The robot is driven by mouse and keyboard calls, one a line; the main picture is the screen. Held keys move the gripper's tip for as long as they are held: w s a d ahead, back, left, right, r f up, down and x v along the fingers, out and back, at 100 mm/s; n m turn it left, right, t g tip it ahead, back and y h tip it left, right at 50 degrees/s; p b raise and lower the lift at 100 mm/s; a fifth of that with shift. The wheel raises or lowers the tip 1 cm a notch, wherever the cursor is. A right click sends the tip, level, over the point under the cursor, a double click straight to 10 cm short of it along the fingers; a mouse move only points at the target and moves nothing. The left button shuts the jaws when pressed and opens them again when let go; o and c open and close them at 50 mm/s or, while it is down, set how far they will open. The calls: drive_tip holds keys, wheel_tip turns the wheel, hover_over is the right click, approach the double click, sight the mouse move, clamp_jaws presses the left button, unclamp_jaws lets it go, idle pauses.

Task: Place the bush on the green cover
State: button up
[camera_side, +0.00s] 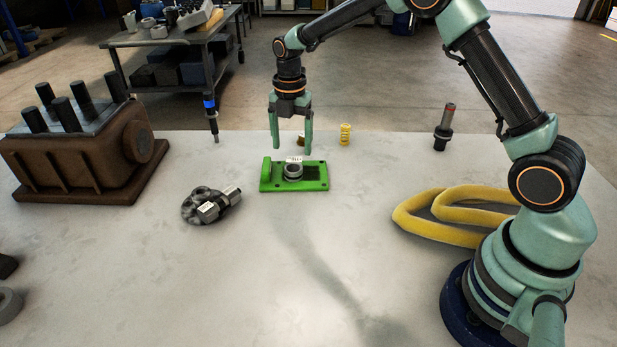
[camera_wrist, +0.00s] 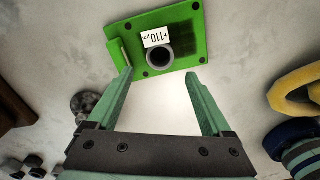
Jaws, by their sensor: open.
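The bush (camera_side: 293,172) is a short dark grey ring with a white tag. It sits upright on the green cover (camera_side: 268,183), which lies flat on the pale table. In the wrist view the bush (camera_wrist: 160,59) rests on the green cover (camera_wrist: 135,29), near its lower edge and beside a dark area. My gripper (camera_side: 292,149) is open and empty, pointing down above and behind the cover in the side view. In the wrist view my gripper fingers (camera_wrist: 160,75) are spread apart, with the bush beyond their tips and nothing between them.
A brown engine block (camera_side: 85,150) with dark studs stands at left. A grey metal part (camera_side: 210,205) lies left of the cover. A yellow spring (camera_side: 345,134), a dark injector-like part (camera_side: 444,128) and a yellow loop (camera_side: 440,215) are to the right. The front middle table is clear.

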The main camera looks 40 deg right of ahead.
drive_tip(key=s+r+m+t, duration=0.1)
drive_tip(key=s+r+m, duration=0.15)
drive_tip(key=r, duration=0.35)
drive_tip(key=s+r+m, duration=0.2)
drive_tip(key=r+m, duration=0.1)
drive_tip(key=r, duration=0.4)
drive_tip(key=s+r+m+t, duration=0.3)
drive_tip(key=s+m+t, duration=0.1)
drive_tip(key=s+m, duration=1.3)
drive_tip(key=shift+s+d+m+t, duration=0.25)
drive_tip(key=shift+s+m+t, duration=0.05)
drive_tip(key=shift+m, duration=0.15)
